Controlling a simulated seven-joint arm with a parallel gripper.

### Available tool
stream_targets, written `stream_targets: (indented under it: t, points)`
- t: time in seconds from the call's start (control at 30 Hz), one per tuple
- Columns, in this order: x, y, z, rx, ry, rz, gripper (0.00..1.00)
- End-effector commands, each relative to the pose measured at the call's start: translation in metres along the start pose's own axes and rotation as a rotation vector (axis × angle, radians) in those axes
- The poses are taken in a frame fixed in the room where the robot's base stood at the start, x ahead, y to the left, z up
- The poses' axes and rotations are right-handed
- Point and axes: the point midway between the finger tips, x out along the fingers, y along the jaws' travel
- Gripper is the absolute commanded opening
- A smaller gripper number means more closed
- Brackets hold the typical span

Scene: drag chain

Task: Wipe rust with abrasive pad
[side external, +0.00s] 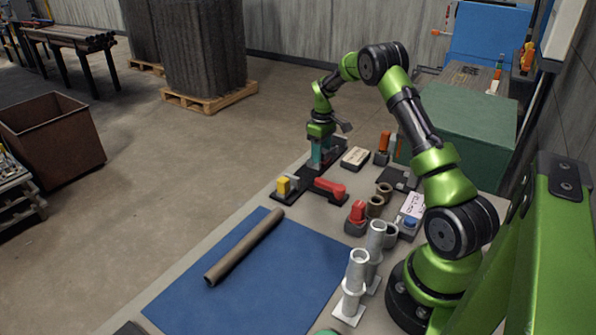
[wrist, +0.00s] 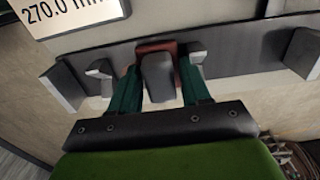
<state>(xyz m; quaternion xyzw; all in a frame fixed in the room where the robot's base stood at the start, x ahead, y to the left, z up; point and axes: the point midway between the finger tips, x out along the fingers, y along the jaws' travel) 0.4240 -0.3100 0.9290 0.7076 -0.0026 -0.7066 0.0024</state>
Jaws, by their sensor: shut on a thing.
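My gripper (side external: 318,163) is at the far end of the bench, pointing down by a dark holder. In the wrist view its two dark green fingers (wrist: 158,72) are shut on a small grey block with a reddish-brown part behind it (wrist: 158,85); this is probably the abrasive pad. It appears to sit at a long dark bar with upright grey stops. I cannot tell if it is lifted clear. A brownish pipe (side external: 243,246) lies on the blue mat (side external: 188,290), well away from my gripper; rust on it cannot be made out clearly.
A red clamp (side external: 329,188) and a yellow block (side external: 284,186) are close to my gripper. Grey upright tubes (side external: 355,275) stand right of the mat. Several small fittings crowd the bench's right side. A sign reading 270.0 (wrist: 75,12) shows in the wrist view.

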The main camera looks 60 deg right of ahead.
Motion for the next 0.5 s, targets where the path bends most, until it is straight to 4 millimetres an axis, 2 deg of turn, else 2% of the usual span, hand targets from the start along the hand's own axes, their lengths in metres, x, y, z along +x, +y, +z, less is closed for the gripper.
stream_targets:
  t: [0.1,0.5]
  points:
    - [0.000,-0.002,0.000,0.000,-0.004,-0.013,0.23]
    - [-0.001,0.023,0.000,0.001,-0.002,-0.009,0.23]
